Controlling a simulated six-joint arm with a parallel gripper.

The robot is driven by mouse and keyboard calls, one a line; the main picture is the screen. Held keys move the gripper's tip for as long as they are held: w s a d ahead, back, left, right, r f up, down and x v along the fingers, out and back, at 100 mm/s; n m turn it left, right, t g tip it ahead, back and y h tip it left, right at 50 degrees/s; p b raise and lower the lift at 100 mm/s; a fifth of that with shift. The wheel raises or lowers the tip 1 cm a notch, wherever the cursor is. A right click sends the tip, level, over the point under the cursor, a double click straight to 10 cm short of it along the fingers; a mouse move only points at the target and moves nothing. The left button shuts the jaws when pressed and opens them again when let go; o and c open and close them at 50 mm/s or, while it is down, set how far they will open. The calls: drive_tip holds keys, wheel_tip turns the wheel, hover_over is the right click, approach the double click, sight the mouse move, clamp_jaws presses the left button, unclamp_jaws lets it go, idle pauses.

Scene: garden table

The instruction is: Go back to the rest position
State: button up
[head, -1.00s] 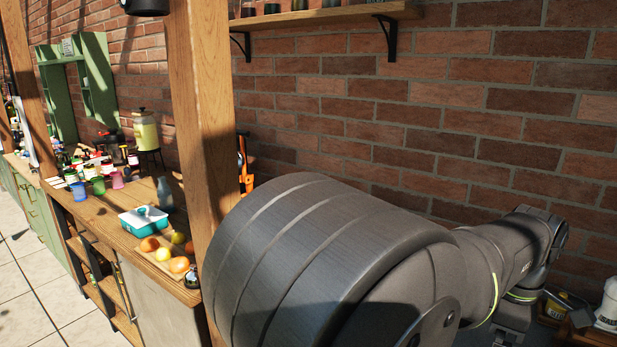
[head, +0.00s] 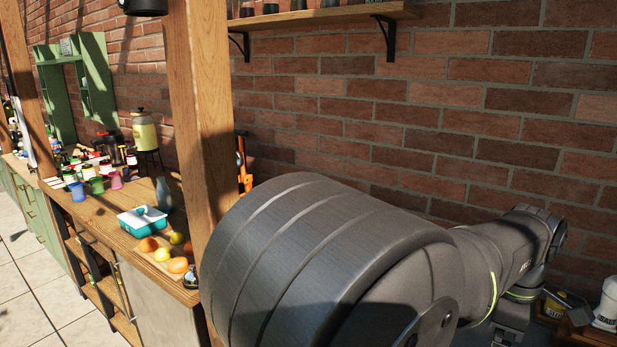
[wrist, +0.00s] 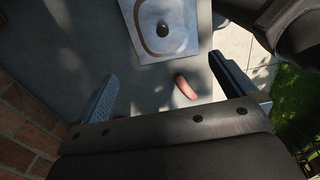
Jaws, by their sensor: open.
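My gripper (wrist: 163,82) shows in the wrist view with its two fingers wide apart and nothing held between them. It hangs over a grey worktop (wrist: 70,45). A small pinkish, sausage-like object (wrist: 186,88) lies on the worktop below, between the fingers in the picture and closer to the right one. In the head view my own arm fills the lower middle and right. I cannot make out the gripper's fingers there.
A brick wall (head: 470,110) runs behind my arm. A wooden post (head: 200,130) stands close on its left. Fruit, cups and a teal-and-white tub (head: 143,222) crowd the wooden counter. A shelf (head: 320,17) is above.

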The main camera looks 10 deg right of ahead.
drive_tip(key=w+a+f+n, duration=0.1)
drive_tip(key=w+a+f, duration=0.1)
drive_tip(key=w+f, duration=0.2)
drive_tip(key=w+a+f+n, duration=0.1)
drive_tip(key=w+a+f, duration=0.2)
drive_tip(key=w+f, duration=0.2)
drive_tip(key=w+a+f+n, duration=0.1)
drive_tip(key=w+a+f, duration=0.1)
drive_tip(key=w+f, duration=0.2)
drive_tip(key=shift+w+a+f+n, duration=0.1)
drive_tip(key=shift+w+a+n, duration=0.05)
drive_tip(key=shift+w, duration=0.8)
drive_tip(key=shift+w+a+f+n, duration=0.1)
drive_tip(key=shift+w+a+n, duration=0.05)
drive_tip(key=shift+w, duration=0.8)
drive_tip(key=s+d+r+m, duration=0.3)
drive_tip(key=s+d, duration=0.2)
drive_tip(key=s, duration=0.2)
drive_tip(key=s+d+r+m, duration=0.2)
drive_tip(key=s+d+r, duration=0.1)
drive_tip(key=s+d, duration=0.3)
drive_tip(key=shift+s+m, duration=0.4)
drive_tip(key=shift+s, duration=0.1)
drive_tip(key=shift+r, duration=0.1)
drive_tip(key=c, duration=1.1)
drive_tip(key=shift+c, duration=0.2)
